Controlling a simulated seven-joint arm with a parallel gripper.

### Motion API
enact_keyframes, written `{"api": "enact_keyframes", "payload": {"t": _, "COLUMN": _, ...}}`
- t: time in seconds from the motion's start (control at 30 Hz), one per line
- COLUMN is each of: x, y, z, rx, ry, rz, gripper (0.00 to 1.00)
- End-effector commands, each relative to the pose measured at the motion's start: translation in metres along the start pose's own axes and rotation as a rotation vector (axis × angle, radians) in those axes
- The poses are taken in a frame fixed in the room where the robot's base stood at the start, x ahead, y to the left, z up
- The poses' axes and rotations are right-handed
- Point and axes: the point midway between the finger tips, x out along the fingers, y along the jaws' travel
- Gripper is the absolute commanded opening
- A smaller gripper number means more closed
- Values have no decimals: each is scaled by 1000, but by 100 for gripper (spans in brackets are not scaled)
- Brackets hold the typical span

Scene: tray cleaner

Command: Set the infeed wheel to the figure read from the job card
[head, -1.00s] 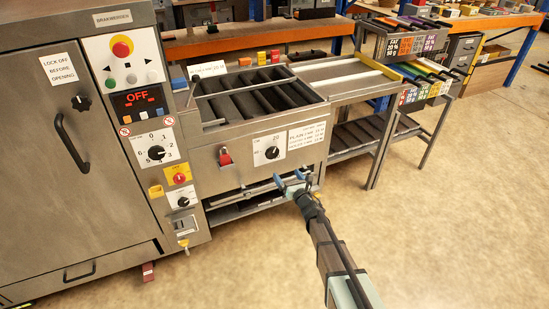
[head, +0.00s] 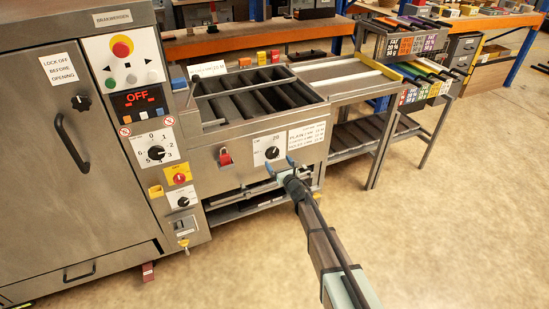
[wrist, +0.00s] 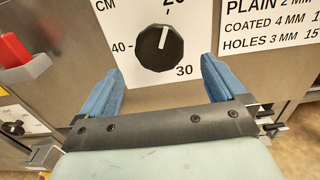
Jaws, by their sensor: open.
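The infeed wheel is a black knob (head: 272,153) on a white dial plate marked in CM, on the front of the infeed table. In the wrist view the knob (wrist: 160,44) has 40 at its left, 30 at lower right and a partly cut-off 20 above. Its white mark points up, slightly right, roughly towards the 20. The job card (head: 306,135) is right of the dial; the wrist view shows part of it (wrist: 268,22), with PLAIN, COATED and HOLES lines. My gripper (head: 280,165) is open and empty, its blue fingers (wrist: 160,70) below and either side of the knob, apart from it.
A red switch lever (head: 225,157) sits left of the dial. The steel cabinet (head: 35,180) at the left has several knobs and a display (head: 138,99) reading OFF. The roller bed (head: 258,95) is above the dial panel. Floor at the right is clear.

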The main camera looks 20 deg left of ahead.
Motion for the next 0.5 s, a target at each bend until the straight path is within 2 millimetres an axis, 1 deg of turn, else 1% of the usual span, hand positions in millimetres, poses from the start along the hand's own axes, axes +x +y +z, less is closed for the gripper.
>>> {"api": "enact_keyframes", "payload": {"t": 0.03, "x": 14, "y": -1, "z": -1, "rx": 0, "ry": -1, "rz": 1, "gripper": 98}}
{"api": "enact_keyframes", "payload": {"t": 0.2, "x": 38, "y": -1, "z": 0, "rx": 0, "ry": -1, "rz": -1, "gripper": 98}}
{"api": "enact_keyframes", "payload": {"t": 0.33, "x": 48, "y": -1, "z": 0, "rx": 0, "ry": 0, "rz": -1, "gripper": 98}}
{"api": "enact_keyframes", "payload": {"t": 0.5, "x": 50, "y": 0, "z": 0, "rx": 0, "ry": 0, "rz": -1, "gripper": 98}}
